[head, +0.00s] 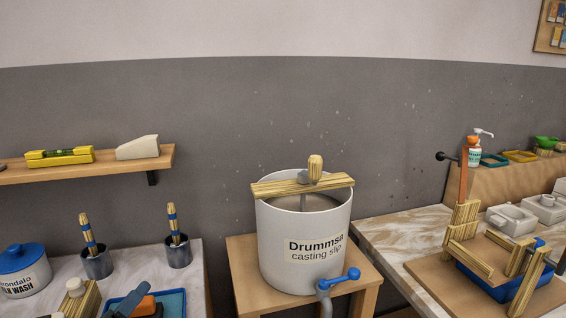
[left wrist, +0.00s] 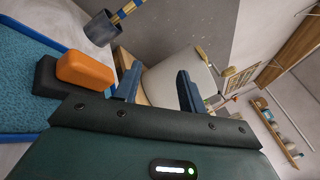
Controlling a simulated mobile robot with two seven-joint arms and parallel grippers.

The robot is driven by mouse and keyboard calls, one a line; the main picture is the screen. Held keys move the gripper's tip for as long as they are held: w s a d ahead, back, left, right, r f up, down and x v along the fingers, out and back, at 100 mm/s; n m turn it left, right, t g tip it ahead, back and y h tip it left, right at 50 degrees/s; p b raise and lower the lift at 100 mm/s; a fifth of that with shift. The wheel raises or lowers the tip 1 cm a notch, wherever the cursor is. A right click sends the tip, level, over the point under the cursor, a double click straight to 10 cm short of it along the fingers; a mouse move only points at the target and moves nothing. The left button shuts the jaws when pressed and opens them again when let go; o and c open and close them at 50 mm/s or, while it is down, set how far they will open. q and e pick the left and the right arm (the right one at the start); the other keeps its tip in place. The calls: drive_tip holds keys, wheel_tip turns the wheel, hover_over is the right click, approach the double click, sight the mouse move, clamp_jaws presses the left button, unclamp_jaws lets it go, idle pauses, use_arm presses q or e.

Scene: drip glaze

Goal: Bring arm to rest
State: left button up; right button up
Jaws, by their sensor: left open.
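My left gripper (head: 130,301) shows at the bottom left of the head view, partly cut off by the lower edge. It is just beside an orange sponge-like block (head: 146,306). In the left wrist view its two dark blue fingers stand apart with nothing between them (left wrist: 158,88). The orange block (left wrist: 85,68) lies left of the fingers, next to a dark block and a blue tray (left wrist: 25,58). My right gripper is in neither view.
A white casting slip bucket (head: 290,248) with a wooden bar across its top stands on a wooden stand (head: 246,272). Metal cups (head: 97,264) with brushes and a blue-lidded jar (head: 22,275) stand on the left table. A wooden rig (head: 490,262) is at right.

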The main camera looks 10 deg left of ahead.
use_arm(q)
drive_tip(key=s+d+f+n+g+h+p, duration=0.1)
drive_tip(key=s+d+f+n+g, duration=0.3)
drive_tip(key=d+f+n, duration=0.5)
drive_tip(key=s+d+f+n+g+h+p, duration=0.1)
drive_tip(key=s+d+f+n+g, duration=0.3)
drive_tip(key=d+n, duration=1)
drive_tip(key=s+f+n, duration=0.1)
drive_tip(key=s+f, duration=0.2)
drive_tip(key=f, duration=0.2)
drive_tip(key=shift+s+d+f+n+h+p, duration=0.2)
drive_tip(key=shift+s+f+n+h+p, duration=0.1)
drive_tip(key=shift+s+f, duration=0.1)
